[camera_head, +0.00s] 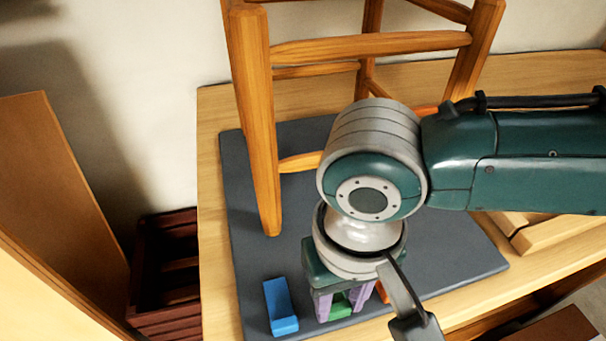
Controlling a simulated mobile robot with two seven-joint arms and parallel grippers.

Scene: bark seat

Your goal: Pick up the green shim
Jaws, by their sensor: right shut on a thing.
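The green shim (341,309) shows low between the two purple fingers of my right gripper (342,303), over the front of the dark grey mat (300,290). The right gripper points down and is shut on the green shim. Its wrist and body hide the shim's upper part. I cannot tell whether the shim still touches the mat. My left gripper is not in view.
A blue piece (280,306) lies just left of the gripper. An orange piece (382,291) shows partly behind it. A grey flat-bladed tool (402,294) is close on the right. A wooden chair frame (257,120) stands behind on the wooden table (212,180). A dark red crate (165,310) is at left.

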